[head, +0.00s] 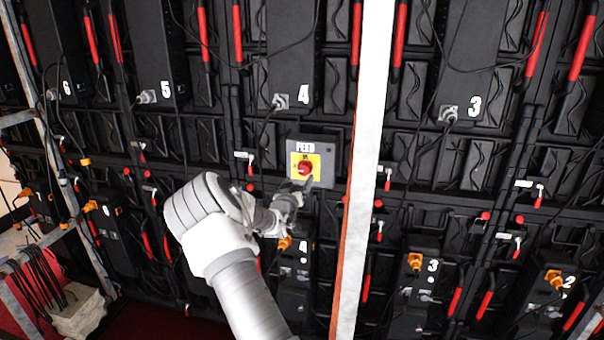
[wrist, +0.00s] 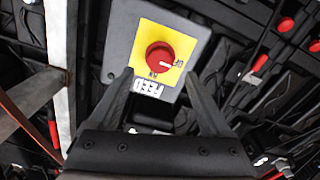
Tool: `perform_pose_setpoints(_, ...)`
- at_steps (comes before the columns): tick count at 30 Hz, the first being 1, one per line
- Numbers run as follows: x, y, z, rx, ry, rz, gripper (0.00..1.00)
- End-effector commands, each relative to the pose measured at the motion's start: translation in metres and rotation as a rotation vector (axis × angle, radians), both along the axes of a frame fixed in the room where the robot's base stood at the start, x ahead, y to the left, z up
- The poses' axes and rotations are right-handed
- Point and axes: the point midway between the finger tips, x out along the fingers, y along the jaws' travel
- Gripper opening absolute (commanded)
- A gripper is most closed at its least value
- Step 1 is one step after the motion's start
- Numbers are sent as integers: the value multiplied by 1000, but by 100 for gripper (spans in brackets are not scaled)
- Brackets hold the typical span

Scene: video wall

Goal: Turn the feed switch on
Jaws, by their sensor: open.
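The feed switch is a red round knob (head: 305,167) on a yellow plate, on a grey box (head: 343,160) labelled FEED. In the wrist view the knob (wrist: 159,56) appears upside down, with FEED below it. Its white mark points right in that view, toward a small label at the plate's edge, not toward the ON label on the FEED side. My gripper (head: 295,192) is just below and in front of the box. In the wrist view my gripper (wrist: 160,76) is open and empty, its fingers on either side of the plate's lower part, apart from the knob.
A pale metal upright (head: 362,170) stands just right of the switch box. Black numbered panels with red handles, cables and orange plugs (head: 415,261) fill the wall.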

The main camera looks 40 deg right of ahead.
Motion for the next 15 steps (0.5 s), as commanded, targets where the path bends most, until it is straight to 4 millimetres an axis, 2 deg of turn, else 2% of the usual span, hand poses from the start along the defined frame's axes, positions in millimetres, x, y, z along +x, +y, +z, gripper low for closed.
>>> perform_pose_setpoints(7,22,-27,0,0,0,-2,82)
perform_pose_setpoints(15,33,-39,0,-1,1,0,82)
